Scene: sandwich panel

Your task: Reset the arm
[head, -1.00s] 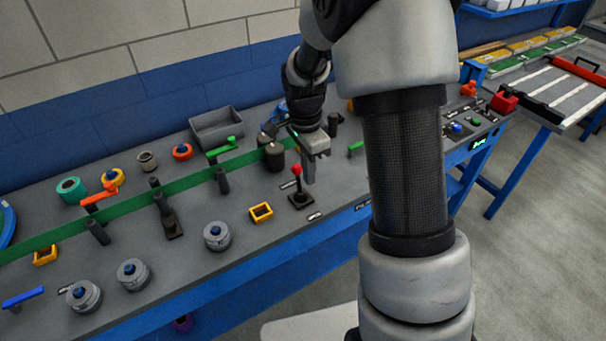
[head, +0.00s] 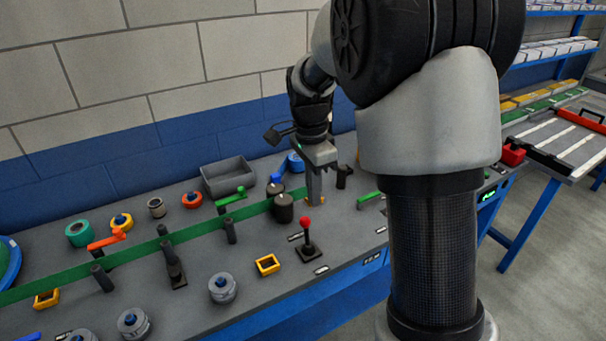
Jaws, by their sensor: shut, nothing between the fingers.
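My gripper (head: 314,200) is at the end of my arm, pointing down above the grey bench panel, with its narrow fingers together and nothing seen between them. In the picture its tip is just above and behind the red-knobbed joystick (head: 307,225), and right of the dark cylinder (head: 283,208). I cannot tell whether the fingertips touch the panel. My arm fills the right middle of the view and hides part of the bench.
The grey bench (head: 200,258) carries a green belt (head: 140,255), orange lever (head: 106,240), green lever (head: 231,197), yellow square frame (head: 267,264), several round grey knobs (head: 222,288) and a grey bin (head: 228,177). A side table (head: 570,150) stands at right. A block wall is behind.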

